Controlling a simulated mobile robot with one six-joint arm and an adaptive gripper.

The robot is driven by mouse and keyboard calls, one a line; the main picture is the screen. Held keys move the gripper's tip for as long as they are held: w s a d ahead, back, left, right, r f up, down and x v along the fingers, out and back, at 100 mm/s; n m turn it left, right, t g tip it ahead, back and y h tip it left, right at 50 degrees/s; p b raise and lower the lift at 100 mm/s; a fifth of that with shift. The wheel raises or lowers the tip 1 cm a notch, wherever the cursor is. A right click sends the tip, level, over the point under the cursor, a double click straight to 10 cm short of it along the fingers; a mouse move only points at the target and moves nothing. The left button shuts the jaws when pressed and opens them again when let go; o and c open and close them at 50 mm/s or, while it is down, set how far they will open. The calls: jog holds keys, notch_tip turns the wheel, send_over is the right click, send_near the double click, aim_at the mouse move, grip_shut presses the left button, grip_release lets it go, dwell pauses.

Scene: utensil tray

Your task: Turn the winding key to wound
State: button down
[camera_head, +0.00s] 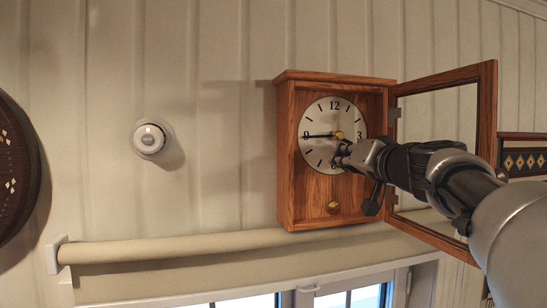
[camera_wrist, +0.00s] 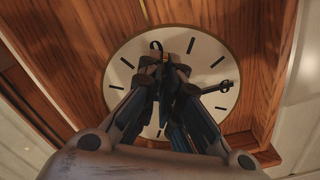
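A wooden wall clock (camera_head: 285,165) has its glazed door (camera_head: 487,110) swung open to the right. Its white dial (camera_head: 315,112) carries black numerals, and a hand points to 9. A small gold part (camera_head: 339,134) shows at the dial's middle; I cannot tell whether it is the winding key or the hub. My gripper (camera_head: 343,155) is at the dial's lower right, close to its face. In the wrist view the dial (camera_wrist: 200,60) appears upside down, and my gripper's fingertips (camera_wrist: 165,76) are near each other over its middle. They hide what lies between them, so no key is clearly visible.
A gold pendulum bob (camera_head: 333,207) hangs in the lower case. A round white dial control (camera_head: 148,138) is on the wall at left. A rolled blind (camera_head: 200,245) runs above the window below. The open door stands close beside my arm.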

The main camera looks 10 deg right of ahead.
jog(key=shift+m, duration=0.4)
jog(key=m+p, duration=0.1)
jog(key=m, duration=1.5)
jog(key=f+m+p, duration=0.1)
jog(key=m, duration=0.8)
jog(key=shift+a+p, duration=0.1)
jog(key=shift+p, duration=0.2)
jog(key=shift+m, duration=0.4)
jog(key=c, duration=1.8)
grip_release()
